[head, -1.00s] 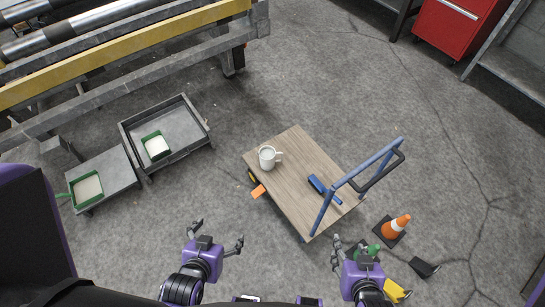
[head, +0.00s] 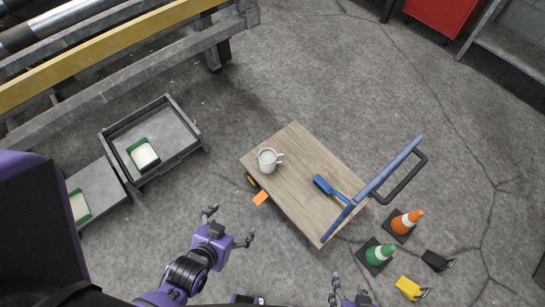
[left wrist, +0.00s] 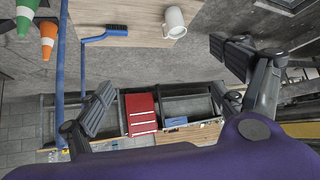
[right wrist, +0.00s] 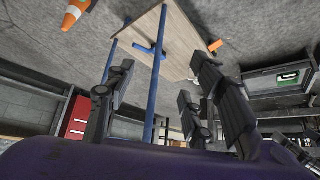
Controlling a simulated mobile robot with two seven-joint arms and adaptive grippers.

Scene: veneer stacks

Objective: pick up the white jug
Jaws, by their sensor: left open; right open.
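The white jug (head: 267,161) stands upright on the wooden deck of a platform cart (head: 300,160), near the deck's left edge, its handle to the right. It also shows in the left wrist view (left wrist: 174,22), ahead of the fingers. My left gripper (head: 229,226) is open and empty, in front of the cart and below the jug in the head view. My right gripper (head: 349,289) is open and empty at the bottom edge, partly cut off.
A blue brush (head: 330,187) lies on the deck near the blue cart handle (head: 388,170). An orange cone (head: 406,222), a green cone (head: 379,254) and a yellow item (head: 409,288) stand right of the cart. Grey trolleys (head: 150,140) stand left.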

